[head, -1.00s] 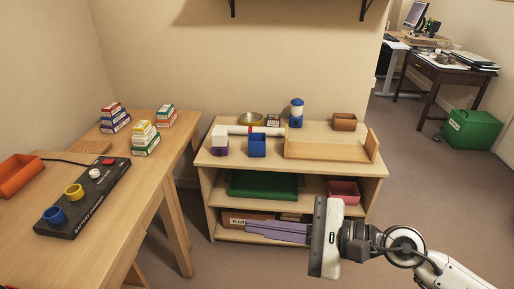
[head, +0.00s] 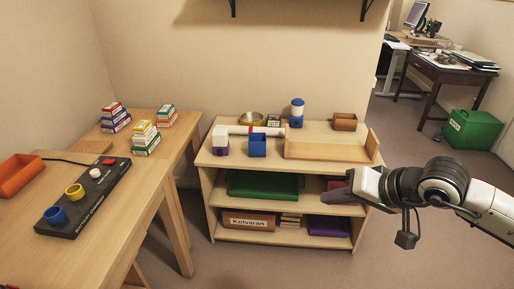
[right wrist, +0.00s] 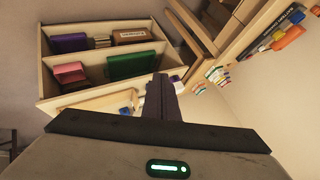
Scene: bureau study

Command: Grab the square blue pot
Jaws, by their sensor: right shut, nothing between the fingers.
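The square blue pot (head: 258,146) stands upright on the top of the low wooden shelf unit, near its front edge. A white and purple block stands just left of it. My right gripper (head: 335,191) is shut and empty. In the head view it is to the right of the pot and lower in the picture, in front of the shelf's right side, well apart from the pot. In the right wrist view the shut fingers (right wrist: 161,86) point toward the shelf unit. My left gripper is out of view.
The desk (head: 120,225) on the left holds a black charger board (head: 85,205) with coloured cups.

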